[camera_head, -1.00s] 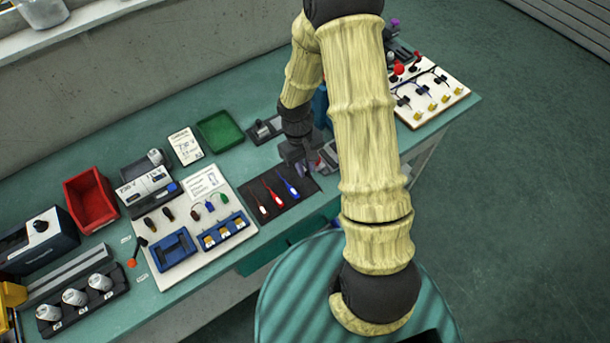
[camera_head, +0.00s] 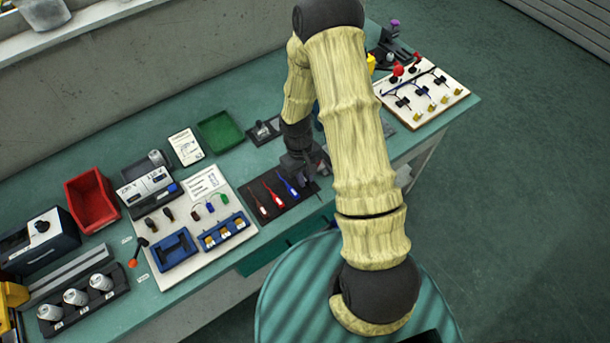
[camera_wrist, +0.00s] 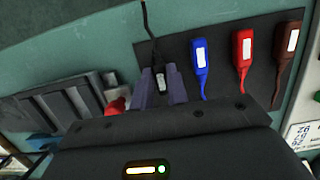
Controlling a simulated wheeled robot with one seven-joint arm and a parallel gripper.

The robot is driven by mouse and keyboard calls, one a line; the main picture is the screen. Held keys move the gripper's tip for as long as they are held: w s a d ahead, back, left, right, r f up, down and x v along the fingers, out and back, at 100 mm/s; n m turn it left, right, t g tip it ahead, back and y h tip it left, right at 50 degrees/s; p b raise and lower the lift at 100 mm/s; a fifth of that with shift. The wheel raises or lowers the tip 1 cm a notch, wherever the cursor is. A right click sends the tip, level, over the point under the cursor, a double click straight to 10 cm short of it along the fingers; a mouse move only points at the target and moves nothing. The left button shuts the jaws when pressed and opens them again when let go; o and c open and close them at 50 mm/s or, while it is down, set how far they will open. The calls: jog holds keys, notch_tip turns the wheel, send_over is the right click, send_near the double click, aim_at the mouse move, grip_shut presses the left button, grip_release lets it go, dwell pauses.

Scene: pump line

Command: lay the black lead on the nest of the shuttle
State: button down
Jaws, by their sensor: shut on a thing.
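The black lead (camera_wrist: 161,76), with a small white label, sits between the two purple-grey fingers of my gripper (camera_wrist: 162,90) in the wrist view. Its thin black cable runs up past the edge of the dark mat (camera_wrist: 218,62). My gripper is shut on it at the mat's end, beside the blue lead (camera_wrist: 201,66). I cannot tell whether the lead is clear of the mat. In the head view my gripper (camera_head: 308,172) is at the mat's right end and hides the black lead. I cannot make out for sure which fixture is the shuttle or its nest.
A red lead (camera_wrist: 243,58) and a dark red lead (camera_wrist: 286,60) lie beyond the blue one. A grey ribbed block (camera_wrist: 62,104) and a red knob (camera_wrist: 116,106) are close on my gripper's other side. A white board (camera_head: 428,92) with several fittings stands at the bench's right end.

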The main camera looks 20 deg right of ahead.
jog(key=shift+f, duration=0.1)
jog(key=c, duration=1.8)
grip_release()
jog(key=o, duration=0.4)
jog(key=b+v, duration=0.1)
jog(key=v, duration=1.1)
jog(key=shift+r, duration=0.2)
